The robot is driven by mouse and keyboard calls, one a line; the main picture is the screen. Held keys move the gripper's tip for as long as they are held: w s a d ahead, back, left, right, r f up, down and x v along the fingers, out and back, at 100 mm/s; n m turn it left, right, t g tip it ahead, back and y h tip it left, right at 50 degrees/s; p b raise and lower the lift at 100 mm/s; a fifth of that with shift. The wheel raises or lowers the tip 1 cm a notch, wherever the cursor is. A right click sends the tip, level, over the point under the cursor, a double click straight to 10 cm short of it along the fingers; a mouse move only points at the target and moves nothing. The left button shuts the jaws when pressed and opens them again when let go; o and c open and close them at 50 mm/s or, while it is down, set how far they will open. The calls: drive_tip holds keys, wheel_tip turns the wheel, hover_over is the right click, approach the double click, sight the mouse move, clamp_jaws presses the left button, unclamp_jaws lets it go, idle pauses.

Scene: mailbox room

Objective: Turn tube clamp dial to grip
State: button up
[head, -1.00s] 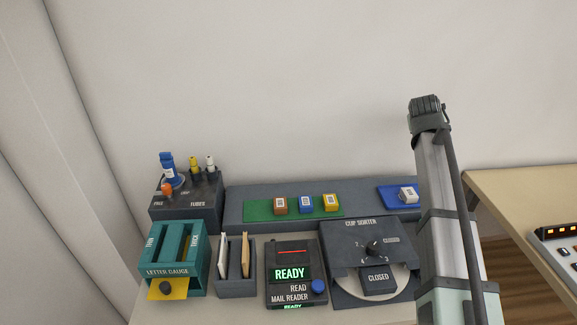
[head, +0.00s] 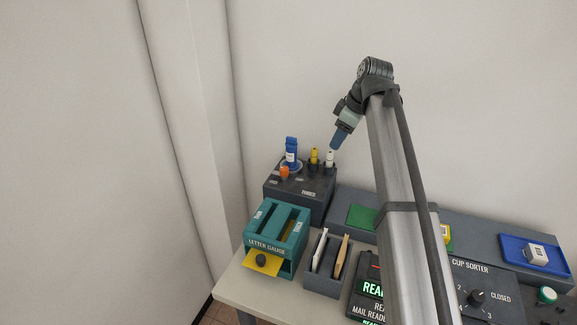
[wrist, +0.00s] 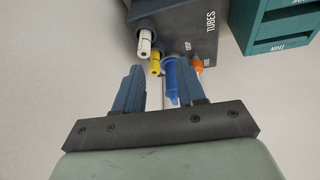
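The dark tube block (head: 290,190) stands at the back left of the table. Its orange clamp dial (head: 285,172) is at the front left of the block's top, and it also shows in the wrist view (wrist: 198,66). I cannot read its setting. A blue tube (head: 291,150) stands upright just behind the dial. My gripper (head: 336,145) is above the right side of the block, near the white-capped tube, up and right of the dial. In the wrist view, my gripper (wrist: 159,68) has its fingers apart with nothing held between them.
A yellow-capped tube (head: 314,156) and a white-capped tube (head: 330,158) stand in the block. The green letter gauge (head: 276,238) is in front, with a letter holder (head: 327,280) beside it. My arm hides part of the mail reader (head: 368,290).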

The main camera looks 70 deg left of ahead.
sight(285, 168)
drive_tip(key=s+a+r+n+g, duration=0.2)
drive_tip(key=s+a+n, duration=0.15)
drive_tip(key=s, duration=0.55)
drive_tip(key=shift+t+h, duration=0.3)
drive_tip(key=x, duration=1.4)
drive_tip(key=shift+r, duration=0.1)
clamp_jaws()
